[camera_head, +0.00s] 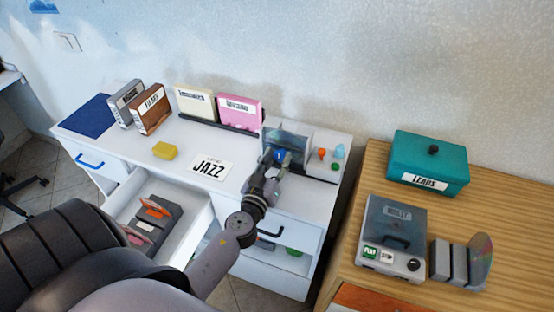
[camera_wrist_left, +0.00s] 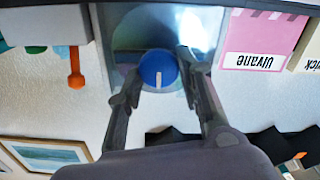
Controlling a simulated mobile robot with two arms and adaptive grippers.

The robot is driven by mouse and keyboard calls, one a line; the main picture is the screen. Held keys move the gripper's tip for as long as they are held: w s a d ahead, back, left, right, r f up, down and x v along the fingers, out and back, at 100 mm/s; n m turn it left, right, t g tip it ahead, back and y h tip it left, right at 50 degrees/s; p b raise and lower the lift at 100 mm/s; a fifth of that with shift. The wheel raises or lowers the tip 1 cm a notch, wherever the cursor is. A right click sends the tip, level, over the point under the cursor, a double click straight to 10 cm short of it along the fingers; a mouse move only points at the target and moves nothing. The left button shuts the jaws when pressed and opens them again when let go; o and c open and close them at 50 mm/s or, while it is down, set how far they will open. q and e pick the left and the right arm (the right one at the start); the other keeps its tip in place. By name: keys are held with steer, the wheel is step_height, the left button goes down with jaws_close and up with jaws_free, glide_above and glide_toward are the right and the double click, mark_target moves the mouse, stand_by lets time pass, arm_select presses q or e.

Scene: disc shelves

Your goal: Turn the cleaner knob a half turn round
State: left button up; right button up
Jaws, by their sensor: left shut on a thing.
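The cleaner (camera_head: 290,138) is a pale box with a clear front panel at the right end of the white desk. Its blue round knob (camera_wrist_left: 158,70) shows in the wrist view with a white mark pointing to the lower edge of that picture. In the head view the knob (camera_head: 279,155) is a small blue spot, mostly hidden by my gripper. My left gripper (camera_head: 279,160) reaches it from the front, and in the wrist view its fingers (camera_wrist_left: 160,78) close on the knob from both sides. A disc shows behind the knob. My right gripper is not in view.
Orange and green knobs (camera_head: 322,153) sit right of the cleaner. Behind my arm stand cream and pink cases (camera_head: 240,107); a JAZZ card (camera_head: 209,168) and yellow block (camera_head: 165,151) lie left. An open drawer (camera_head: 195,222) juts out below. The wooden table (camera_head: 360,175) holds a player and teal box.

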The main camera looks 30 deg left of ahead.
arm_select(q)
steer(key=shift+c, duration=0.9)
